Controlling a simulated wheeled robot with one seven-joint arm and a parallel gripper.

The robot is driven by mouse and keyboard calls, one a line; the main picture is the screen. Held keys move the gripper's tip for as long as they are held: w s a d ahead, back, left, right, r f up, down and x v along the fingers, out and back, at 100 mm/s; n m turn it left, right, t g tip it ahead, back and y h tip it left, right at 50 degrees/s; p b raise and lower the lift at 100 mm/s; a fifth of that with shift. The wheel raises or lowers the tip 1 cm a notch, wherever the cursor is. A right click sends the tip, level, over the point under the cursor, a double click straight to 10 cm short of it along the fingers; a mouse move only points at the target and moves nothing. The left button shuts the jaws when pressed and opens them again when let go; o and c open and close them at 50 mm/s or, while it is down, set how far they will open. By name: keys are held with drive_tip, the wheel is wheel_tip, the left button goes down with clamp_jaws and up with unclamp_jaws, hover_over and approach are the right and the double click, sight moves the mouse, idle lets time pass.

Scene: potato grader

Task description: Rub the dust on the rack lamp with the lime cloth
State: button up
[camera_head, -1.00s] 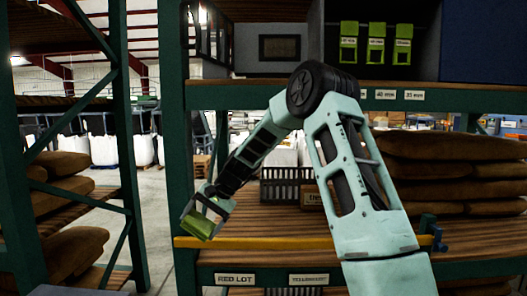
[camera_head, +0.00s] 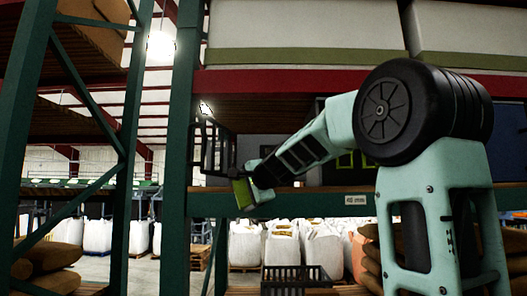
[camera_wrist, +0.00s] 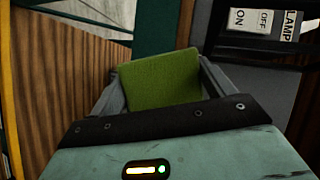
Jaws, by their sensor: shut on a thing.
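My gripper (camera_head: 250,194) is shut on the lime cloth (camera_head: 242,193), in front of the green rack upright and by the middle beam. In the wrist view the cloth (camera_wrist: 160,80) is a flat green pad between the jaws. No dust can be made out.
The green upright (camera_head: 180,150) and the green middle beam (camera_head: 290,205) stand close around the gripper. A red beam (camera_head: 300,84) crosses above my arm. A black crate (camera_head: 290,280) sits on the lower shelf. White bulk bags (camera_head: 322,247) stand behind.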

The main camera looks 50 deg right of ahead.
sight(264, 156)
drive_tip(key=s+d+r+t+h+p, duration=0.1)
drive_tip(key=s+r+h, duration=0.15)
drive_tip(key=r, duration=0.35)
drive_tip(key=s+d+r+h+p, duration=0.1)
drive_tip(key=s+r, duration=0.2)
drive_tip(key=r, duration=0.2)
drive_tip(key=shift+m, duration=0.4)
drive_tip(key=shift+w+d+r+b, duration=0.2)
drive_tip(key=shift+w+d+b, duration=1.4)
drive_tip(key=shift+w+d, duration=0.65)
drive_tip(key=shift+w+d, duration=0.55)
drive_tip(key=shift+d, duration=0.3)
drive_tip(key=shift+b, duration=0.35)
drive_tip(key=shift+s+d+b, duration=1.15)
drive_tip(key=shift+s+b, duration=0.25)
drive_tip(key=shift+s, duration=0.05)
